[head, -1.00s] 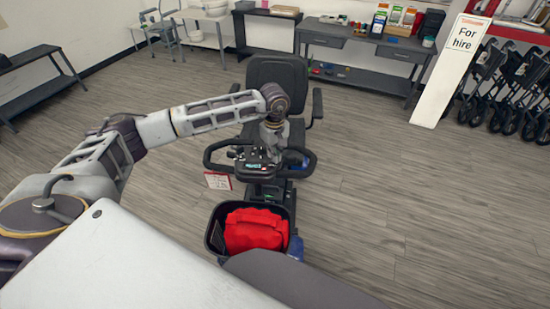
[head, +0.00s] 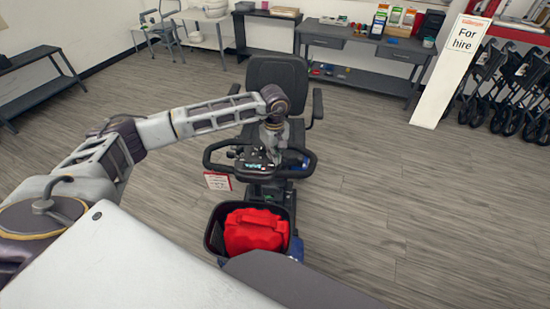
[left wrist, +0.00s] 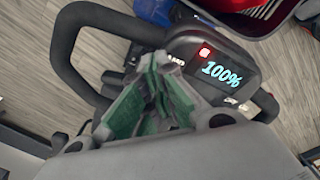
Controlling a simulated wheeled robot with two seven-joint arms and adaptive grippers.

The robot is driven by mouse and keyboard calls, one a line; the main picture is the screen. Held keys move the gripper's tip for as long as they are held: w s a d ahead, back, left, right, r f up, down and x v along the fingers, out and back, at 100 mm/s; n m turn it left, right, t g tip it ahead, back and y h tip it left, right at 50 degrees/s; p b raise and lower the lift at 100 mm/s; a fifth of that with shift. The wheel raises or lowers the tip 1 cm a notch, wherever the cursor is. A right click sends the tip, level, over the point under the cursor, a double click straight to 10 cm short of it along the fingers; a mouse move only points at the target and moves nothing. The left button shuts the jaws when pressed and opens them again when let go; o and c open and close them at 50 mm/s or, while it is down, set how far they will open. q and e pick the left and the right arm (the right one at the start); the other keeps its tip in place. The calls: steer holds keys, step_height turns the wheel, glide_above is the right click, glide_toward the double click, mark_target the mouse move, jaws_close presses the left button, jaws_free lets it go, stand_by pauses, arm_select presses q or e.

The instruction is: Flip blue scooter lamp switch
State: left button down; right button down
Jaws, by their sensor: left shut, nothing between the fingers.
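The scooter (head: 277,72) has a black seat, black handlebars and a front basket, with blue body parts showing beside the basket. Its control console (head: 254,167) sits between the handlebars. In the left wrist view the console (left wrist: 222,70) shows a lit "100%" display, a small red light and a partly covered label ending in "AMP". My left gripper (head: 273,152) points down over the console. In the left wrist view its green-padded fingers (left wrist: 157,66) are shut and empty, with the tips by that label. They hide the lamp switch, and contact cannot be told. My right gripper is not in view.
A red bag (head: 255,230) fills the basket (head: 213,235) in front of the handlebars. A red-and-white card (head: 217,181) hangs by the left handlebar. A "For hire" sign (head: 452,72) and folded walkers (head: 510,92) stand at the right. The floor around the scooter is clear.

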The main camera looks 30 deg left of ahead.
arm_select(q)
steer(key=shift+f, duration=0.15)
steer(key=shift+r+p, duration=1.35)
steer(key=shift+r, duration=2.2)
